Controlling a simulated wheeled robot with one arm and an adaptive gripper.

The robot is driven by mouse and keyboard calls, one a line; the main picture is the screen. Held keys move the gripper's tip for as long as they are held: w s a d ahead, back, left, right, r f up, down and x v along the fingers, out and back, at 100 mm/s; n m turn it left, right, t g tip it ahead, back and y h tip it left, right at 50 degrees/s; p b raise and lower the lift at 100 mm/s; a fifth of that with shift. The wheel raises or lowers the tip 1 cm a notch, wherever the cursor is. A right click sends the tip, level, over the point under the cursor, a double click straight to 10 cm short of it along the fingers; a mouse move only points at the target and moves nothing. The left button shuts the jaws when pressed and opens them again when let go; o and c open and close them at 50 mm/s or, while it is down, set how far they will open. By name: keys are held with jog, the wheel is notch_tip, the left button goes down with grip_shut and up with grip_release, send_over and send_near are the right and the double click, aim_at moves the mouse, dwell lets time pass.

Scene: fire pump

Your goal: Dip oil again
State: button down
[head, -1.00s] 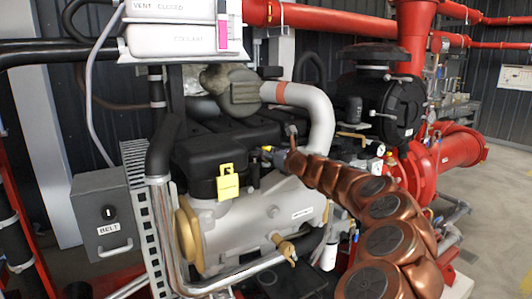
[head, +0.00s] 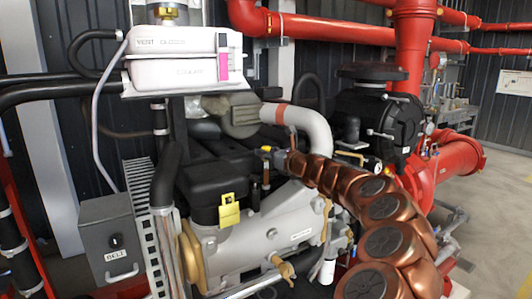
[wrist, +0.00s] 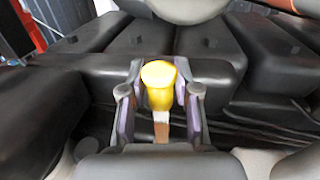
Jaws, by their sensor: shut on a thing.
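My gripper (head: 268,153) is at the end of my copper-coloured arm, over the top of the engine. In the wrist view my gripper (wrist: 159,78) is shut around a yellow dipstick handle (wrist: 159,82), with one finger on each side. A brownish strip or tube (wrist: 161,127) shows directly below the handle. In the head view a thin brown piece (head: 265,176) shows under my gripper. I cannot tell whether the stick is seated in a tube or how far in it is. The grey engine block (head: 285,222) is below and the black engine cover (head: 212,178) is to the left.
A yellow tag (head: 229,212) hangs at the engine's front. A white coolant tank (head: 172,72) stands above left and a grey BELT box (head: 110,240) at lower left. A silver pipe (head: 308,125) bends close behind my gripper. Red piping (head: 455,157) fills the right.

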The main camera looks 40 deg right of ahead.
jog(key=c, duration=1.1)
grip_release()
jog(key=shift+r, duration=0.4)
jog(key=shift+c, duration=0.2)
jog(key=shift+o, duration=1)
jog(key=shift+f, duration=0.15)
jog(key=s+d, duration=0.1)
jog(key=s, duration=1.1)
